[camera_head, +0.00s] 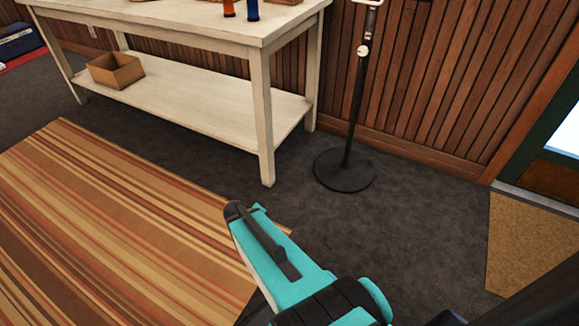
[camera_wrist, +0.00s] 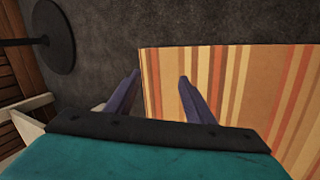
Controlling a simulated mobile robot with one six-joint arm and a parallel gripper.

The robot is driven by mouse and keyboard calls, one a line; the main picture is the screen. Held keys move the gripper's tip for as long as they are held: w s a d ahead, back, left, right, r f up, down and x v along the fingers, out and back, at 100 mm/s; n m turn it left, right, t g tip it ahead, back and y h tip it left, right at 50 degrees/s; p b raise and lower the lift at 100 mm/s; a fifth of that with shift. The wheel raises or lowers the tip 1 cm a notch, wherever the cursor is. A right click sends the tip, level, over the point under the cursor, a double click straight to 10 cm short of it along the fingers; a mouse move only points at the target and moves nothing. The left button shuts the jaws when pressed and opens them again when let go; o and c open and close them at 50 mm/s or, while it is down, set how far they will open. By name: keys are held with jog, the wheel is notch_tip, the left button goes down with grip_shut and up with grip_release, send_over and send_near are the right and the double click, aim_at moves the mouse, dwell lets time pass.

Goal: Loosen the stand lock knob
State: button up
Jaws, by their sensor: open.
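A black stand (camera_head: 354,112) with a round black base stands upright on the floor by the wood-panelled wall. A small pale knob (camera_head: 363,50) sits on the upper part of its pole, near the top edge of the head view. The stand's base also shows at the upper left of the wrist view (camera_wrist: 48,58); the knob is not seen there. My gripper (camera_wrist: 158,78) is open and empty, its two fingers apart above the floor and the rug's edge. It is well away from the stand. My teal arm shows at the bottom of the head view.
A white table (camera_head: 266,135) with a lower shelf stands left of the stand, a cardboard box (camera_head: 116,70) on the shelf. A striped rug (camera_head: 120,225) covers the left floor. A tan mat (camera_head: 530,245) lies by the door at right. Dark floor before the stand is clear.

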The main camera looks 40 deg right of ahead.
jog(key=s+a+f+g+y, duration=0.1)
jog(key=s+a+f, duration=0.2)
jog(key=s+a, duration=0.3)
jog(key=s+a+f+g+y, duration=0.2)
jog(key=s+a+f, duration=0.1)
jog(key=s+a, duration=0.3)
jog(key=s+a+f+g+y, duration=0.1)
jog(key=s+a+f+g, duration=0.1)
jog(key=s+a, duration=0.4)
jog(key=shift+s+a+f+m+y, duration=0.15)
jog(key=shift+a+f, duration=0.1)
jog(key=shift+a, duration=0.45)
jog(key=shift+s+a+f+m+y, duration=0.1)
jog(key=shift+a+f, duration=0.15)
jog(key=shift+a, duration=0.45)
jog(key=shift+s+a+f+m+y, duration=0.15)
jog(key=shift+a+f, duration=0.1)
jog(key=shift+a, duration=0.45)
